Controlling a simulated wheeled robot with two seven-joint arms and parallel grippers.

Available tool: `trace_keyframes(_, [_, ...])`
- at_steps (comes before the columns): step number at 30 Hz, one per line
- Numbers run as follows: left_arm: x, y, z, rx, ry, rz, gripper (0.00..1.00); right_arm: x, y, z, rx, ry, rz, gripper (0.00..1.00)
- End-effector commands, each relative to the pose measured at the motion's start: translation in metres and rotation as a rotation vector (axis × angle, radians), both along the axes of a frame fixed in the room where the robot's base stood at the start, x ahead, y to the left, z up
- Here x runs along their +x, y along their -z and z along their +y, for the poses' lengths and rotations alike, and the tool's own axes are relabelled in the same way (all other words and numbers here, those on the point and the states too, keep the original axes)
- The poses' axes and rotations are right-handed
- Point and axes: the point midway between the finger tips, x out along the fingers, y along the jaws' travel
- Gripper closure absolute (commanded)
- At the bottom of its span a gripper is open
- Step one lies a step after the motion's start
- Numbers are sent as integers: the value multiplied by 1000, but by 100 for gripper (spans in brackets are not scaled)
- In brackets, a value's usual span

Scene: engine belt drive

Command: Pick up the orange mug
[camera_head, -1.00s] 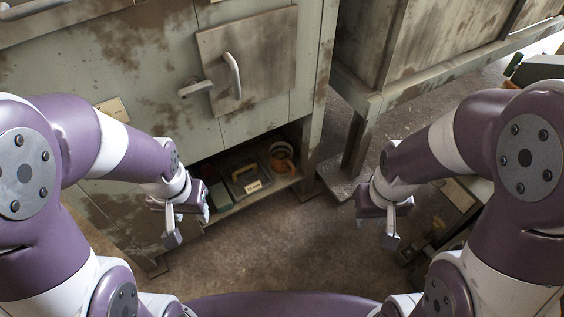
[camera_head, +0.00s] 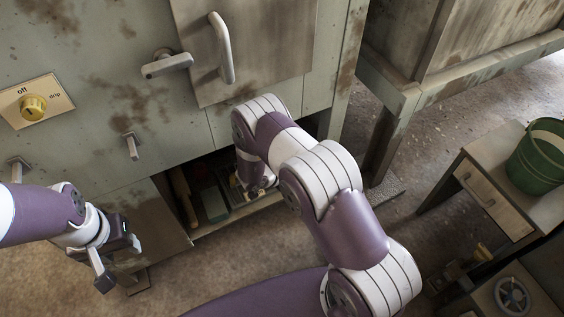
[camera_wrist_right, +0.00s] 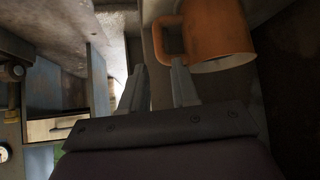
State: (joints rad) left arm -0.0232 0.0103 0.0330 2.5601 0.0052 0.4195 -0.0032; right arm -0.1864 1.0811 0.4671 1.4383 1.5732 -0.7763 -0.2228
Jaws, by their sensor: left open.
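The orange mug (camera_wrist_right: 218,32) shows at the top of the right wrist view, with its handle (camera_wrist_right: 170,38) on the left side. In the head view my right arm hides it inside the low open shelf. My right gripper (camera_wrist_right: 158,78) is open, its two fingers apart with nothing seen between them. Its fingertips point toward the mug's handle and appear just short of it; contact cannot be told. My left gripper (camera_head: 117,260) is open and empty, in front of the cabinet at the lower left of the head view.
The shelf compartment (camera_head: 195,238) is narrow, under the grey-green cabinet (camera_head: 90,95), with a dark box (camera_head: 213,204) left of my right arm. A green bucket (camera_head: 537,160) stands on a small table at right.

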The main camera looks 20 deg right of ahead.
Motion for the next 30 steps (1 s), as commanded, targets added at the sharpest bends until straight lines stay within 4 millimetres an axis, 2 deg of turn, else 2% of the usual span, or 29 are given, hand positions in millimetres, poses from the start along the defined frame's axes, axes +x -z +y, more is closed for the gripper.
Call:
trace_keyframes(1, [0,16,0,0,0,1,53,2,18,-9,1,3,0,71])
trace_keyframes(5, [0,26,0,0,0,1,53,9,31,-24,2,2,-2,71])
trace_keyframes(10, [0,36,0,0,0,0,53,13,41,-33,2,0,-2,71])
trace_keyframes(15, [0,66,0,0,0,1,53,19,68,-53,3,1,-3,71])
trace_keyframes(18, [0,71,0,0,0,1,53,23,73,-62,4,0,-2,71])
trace_keyframes(23, [0,67,0,0,0,0,53,23,69,-62,4,-2,-1,71])
trace_keyframes(24, [0,67,0,0,0,0,53,23,69,-62,4,-2,-1,74])
trace_keyframes(26, [0,67,0,0,0,0,53,23,69,-62,4,-2,-1,93])
trace_keyframes(27, [0,67,0,0,0,0,53,23,69,-62,4,-2,-1,100])
trace_keyframes(30, [0,67,0,0,0,0,53,23,69,-62,3,-2,-3,100])
